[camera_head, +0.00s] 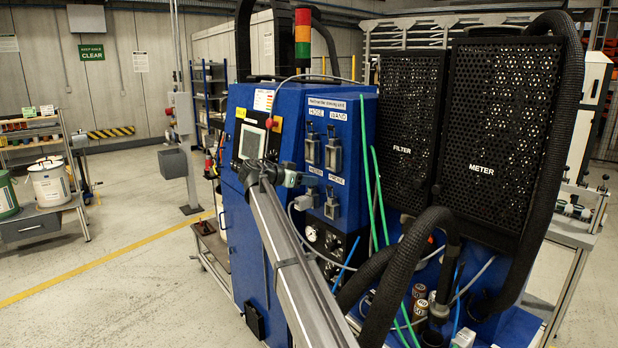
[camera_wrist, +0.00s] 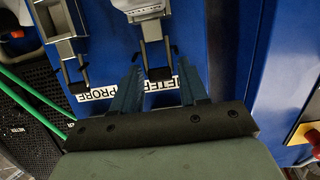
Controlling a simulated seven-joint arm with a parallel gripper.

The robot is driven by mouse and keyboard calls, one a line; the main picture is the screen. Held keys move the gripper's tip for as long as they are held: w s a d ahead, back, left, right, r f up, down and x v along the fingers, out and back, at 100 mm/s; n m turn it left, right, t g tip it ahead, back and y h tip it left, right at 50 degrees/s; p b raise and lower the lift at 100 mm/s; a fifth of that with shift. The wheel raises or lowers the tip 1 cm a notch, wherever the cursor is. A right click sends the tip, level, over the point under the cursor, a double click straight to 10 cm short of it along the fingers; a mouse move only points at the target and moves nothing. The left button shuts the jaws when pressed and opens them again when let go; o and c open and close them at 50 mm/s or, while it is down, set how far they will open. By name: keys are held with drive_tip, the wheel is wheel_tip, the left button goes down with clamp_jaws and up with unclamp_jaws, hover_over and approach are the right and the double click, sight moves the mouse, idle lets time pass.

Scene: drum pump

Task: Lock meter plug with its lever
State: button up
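The meter plug (camera_wrist: 140,7) is a light grey body at the top of the wrist view, seated at or against its socket on the blue panel. From it a grey lever (camera_wrist: 154,42) with a dark end bar extends toward the METER label. In the head view the plug (camera_head: 304,202) shows as a small grey block with a pale cable, below the METER label. My gripper (camera_wrist: 157,70) is open, with one finger on each side of the lever's dark end. I cannot tell whether the fingers touch it. In the head view my gripper (camera_head: 290,180) is beside the panel's lower connectors.
The probe connector (camera_wrist: 68,45) with a similar lever is close on the left in the wrist view. HOSE and WAND connectors (camera_head: 323,150) sit above. Green hoses (camera_head: 379,190) and a thick black hose (camera_head: 405,275) run to the right. A red knob (camera_wrist: 315,140) is at the wrist view's right edge.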

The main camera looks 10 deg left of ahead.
drive_tip(key=c, duration=0.4)
drive_tip(key=shift+s+a+f+t+h, duration=0.1)
drive_tip(key=shift+s+f+t+h, duration=0.1)
drive_tip(key=shift+t+h, duration=0.2)
drive_tip(key=shift+s+a+f+t+h, duration=0.1)
drive_tip(key=shift+a+t+h, duration=0.1)
drive_tip(key=shift+t+h, duration=0.3)
drive_tip(key=o, duration=0.8)
drive_tip(key=shift+r+v, duration=0.2)
drive_tip(key=shift+v, duration=1.5)
drive_tip(key=shift+r+v, duration=0.25)
drive_tip(key=shift+v, duration=1.45)
drive_tip(key=shift+r+v, duration=0.2)
drive_tip(key=shift+v, duration=1.45)
